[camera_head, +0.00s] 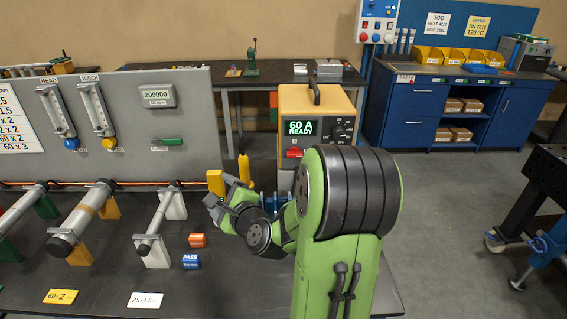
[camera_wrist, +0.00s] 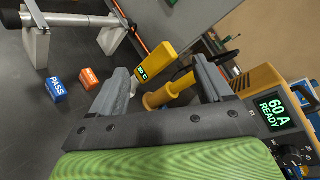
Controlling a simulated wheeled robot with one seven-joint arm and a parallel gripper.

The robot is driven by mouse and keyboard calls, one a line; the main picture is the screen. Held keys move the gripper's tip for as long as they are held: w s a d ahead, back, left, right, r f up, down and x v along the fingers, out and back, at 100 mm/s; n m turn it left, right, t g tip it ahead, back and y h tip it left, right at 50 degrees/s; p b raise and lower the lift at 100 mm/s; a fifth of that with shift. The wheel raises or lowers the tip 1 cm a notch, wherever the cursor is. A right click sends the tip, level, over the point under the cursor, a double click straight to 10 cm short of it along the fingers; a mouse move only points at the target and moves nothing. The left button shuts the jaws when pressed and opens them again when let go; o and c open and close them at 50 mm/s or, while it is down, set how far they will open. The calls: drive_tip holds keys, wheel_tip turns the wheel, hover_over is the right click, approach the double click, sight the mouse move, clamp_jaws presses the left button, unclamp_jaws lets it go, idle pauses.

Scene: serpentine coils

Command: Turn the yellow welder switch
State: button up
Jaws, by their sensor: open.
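The yellow welder (camera_head: 328,100) stands on the bench with a lit "60 A READY" display, which also shows in the wrist view (camera_wrist: 273,110). A red switch (camera_head: 293,152) is on its front below the display, left of a black dial (camera_head: 342,132). I cannot make out the red switch in the wrist view. My gripper (camera_head: 222,192) is open, left of the welder and lower than its switch. In the wrist view, a yellow block (camera_wrist: 153,62) and a yellow cylindrical handle (camera_wrist: 168,94) show between and beyond the fingers; I cannot tell whether they touch.
A grey panel (camera_head: 190,110) with flow tubes and a green lever stands at the left. Coil tubes on supports, an orange block (camera_head: 197,240) and a blue PASS block (camera_head: 191,261) are on the bench. My arm hides the welder's lower right.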

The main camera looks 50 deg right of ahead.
drive_tip(key=s+d+f+m+h+b, duration=0.1)
drive_tip(key=s+d+m+h, duration=0.1)
drive_tip(key=d+m, duration=0.25)
drive_tip(key=s+d+f+m+h, duration=0.2)
drive_tip(key=d+m+h, duration=0.1)
drive_tip(key=d+m, duration=0.15)
drive_tip(key=m+g+h, duration=0.3)
drive_tip(key=m+h, duration=0.2)
drive_tip(key=m, duration=0.3)
approach(295, 155)
drive_tip(key=p+x, duration=0.9)
drive_tip(key=shift+w+d+p, duration=0.2)
drive_tip(key=shift+p, duration=0.1)
drive_tip(key=shift+c, duration=0.2)
drive_tip(key=c, duration=1)
